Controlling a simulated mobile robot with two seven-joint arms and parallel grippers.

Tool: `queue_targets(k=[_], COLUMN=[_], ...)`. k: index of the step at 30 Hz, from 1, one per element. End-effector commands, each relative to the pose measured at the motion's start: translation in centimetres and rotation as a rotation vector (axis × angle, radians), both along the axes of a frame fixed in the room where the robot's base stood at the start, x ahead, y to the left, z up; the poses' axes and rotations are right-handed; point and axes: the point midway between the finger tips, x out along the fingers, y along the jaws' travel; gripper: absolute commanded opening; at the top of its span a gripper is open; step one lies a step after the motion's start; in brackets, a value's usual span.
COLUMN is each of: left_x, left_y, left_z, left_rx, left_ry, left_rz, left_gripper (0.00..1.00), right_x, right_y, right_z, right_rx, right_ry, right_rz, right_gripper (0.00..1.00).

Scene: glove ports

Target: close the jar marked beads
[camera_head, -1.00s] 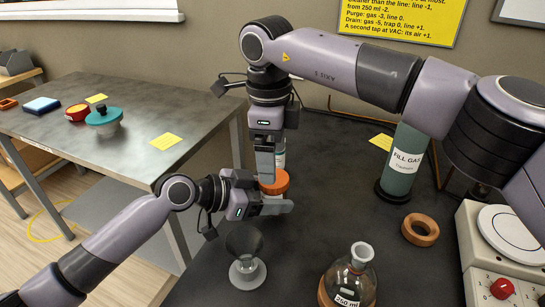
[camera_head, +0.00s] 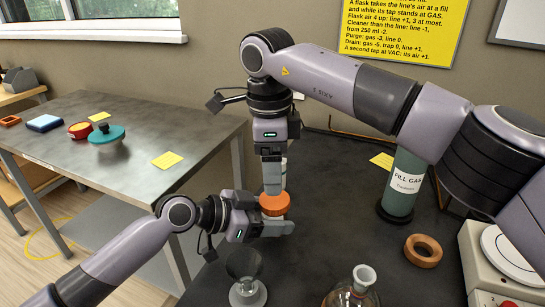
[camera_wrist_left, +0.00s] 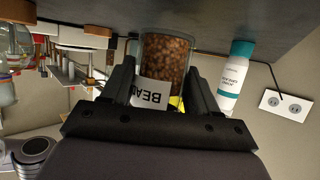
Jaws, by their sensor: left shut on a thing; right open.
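The jar marked beads is clear, with brown beads and a white label of which "BEA" shows; in the left wrist view the jar (camera_wrist_left: 167,60) sits between the fingers of my left gripper (camera_wrist_left: 160,88). In the head view my left gripper (camera_head: 277,228) is shut on the jar, just below an orange lid (camera_head: 273,204). The lid is at the jar's top; I cannot tell whether it is seated. My right gripper (camera_head: 272,186) points straight down over the lid, open, fingertips at the lid. Most of the jar is hidden by the left fingers.
A 250 ml flask (camera_head: 352,292), a wooden ring (camera_head: 423,251) and a fill gas cylinder (camera_head: 402,185) stand to the right. A white bottle with a teal cap (camera_wrist_left: 234,78) is near the jar.

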Motion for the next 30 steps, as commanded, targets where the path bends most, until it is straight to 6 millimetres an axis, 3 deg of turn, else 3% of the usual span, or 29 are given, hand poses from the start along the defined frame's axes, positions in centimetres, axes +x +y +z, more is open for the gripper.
queue_targets(k=[10, 23, 28, 30], left_x=[0.0, 0.0, 0.0, 0.0], left_y=[0.0, 0.0, 0.0, 0.0], left_z=[0.1, 0.1, 0.1, 0.1], left_rx=[-0.001, -0.001, -0.001, -0.001], left_ry=[-0.002, -0.002, -0.002, -0.002], left_rz=[0.000, 0.000, 0.000, 0.000], left_gripper=[0.00, 0.00, 0.00, 0.00], right_x=[0.1, 0.1, 0.1, 0.1], right_y=[-0.2, -0.3, -0.3, -0.3], right_z=[-5.2, -6.2, -6.2, -6.2], right_rx=[0.000, 0.000, 0.000, 0.000], right_ry=[0.002, 0.000, 0.000, 0.000], right_rz=[-0.002, -0.003, -0.003, -0.004], right_gripper=[0.72, 0.72, 0.26, 0.26])
